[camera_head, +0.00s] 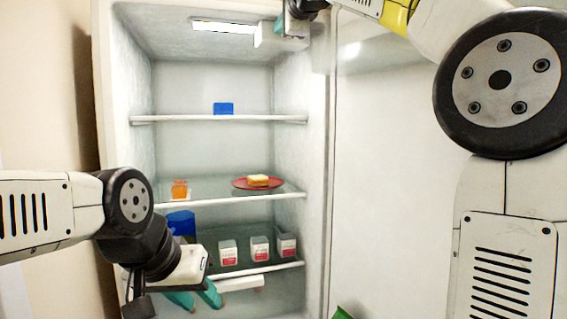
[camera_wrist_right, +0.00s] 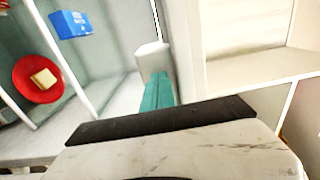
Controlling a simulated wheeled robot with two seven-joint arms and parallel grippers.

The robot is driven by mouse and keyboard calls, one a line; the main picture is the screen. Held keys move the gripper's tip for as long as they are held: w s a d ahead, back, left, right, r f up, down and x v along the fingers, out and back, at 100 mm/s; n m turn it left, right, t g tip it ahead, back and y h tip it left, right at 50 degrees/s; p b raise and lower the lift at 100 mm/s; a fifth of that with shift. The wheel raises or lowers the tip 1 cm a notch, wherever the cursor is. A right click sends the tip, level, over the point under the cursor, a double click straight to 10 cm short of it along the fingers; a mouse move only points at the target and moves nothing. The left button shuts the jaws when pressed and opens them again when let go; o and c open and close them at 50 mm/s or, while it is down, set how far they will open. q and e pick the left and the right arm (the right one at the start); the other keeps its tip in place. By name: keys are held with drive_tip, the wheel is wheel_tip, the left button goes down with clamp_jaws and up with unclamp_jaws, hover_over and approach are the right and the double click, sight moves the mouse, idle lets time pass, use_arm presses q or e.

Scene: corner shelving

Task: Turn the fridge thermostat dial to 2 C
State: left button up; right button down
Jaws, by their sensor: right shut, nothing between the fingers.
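In the head view, a white box-shaped housing (camera_head: 266,35) sits at the top right inside the open fridge, beside the ceiling light. I take it for the thermostat; its dial face and markings cannot be made out. My right gripper (camera_head: 280,26) is at this housing, its teal fingers shut and empty, partly hidden by the wrist. In the right wrist view, the fingers (camera_wrist_right: 157,92) reach up to a white rounded block (camera_wrist_right: 152,52); contact cannot be told. My left gripper (camera_head: 196,298) hangs low before the fridge, its teal fingers apart and empty.
The fridge shelves hold a blue box (camera_head: 223,109), an orange item (camera_head: 180,189), a red plate (camera_head: 243,184) with food, and several white-and-red cartons (camera_head: 260,249). The open door (camera_head: 400,170) stands to the right. A lit lamp (camera_head: 223,27) is on the ceiling.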

drive_tip(key=shift+d+r, duration=0.15)
idle(0.5)
drive_tip(key=v, duration=0.6)
drive_tip(key=shift+a, duration=0.4)
drive_tip(key=shift+s+r, duration=0.1)
drive_tip(key=shift+w+a+f, duration=0.25)
drive_tip(key=shift+w+f, duration=0.2)
drive_tip(key=shift+w, duration=0.55)
drive_tip(key=shift+w+a+f, duration=0.2)
drive_tip(key=shift+w+f, duration=0.25)
drive_tip(key=shift+w, duration=0.5)
drive_tip(key=shift+w+a+f, duration=0.25)
drive_tip(key=shift+w+f, duration=0.2)
drive_tip(key=shift+w, duration=0.55)
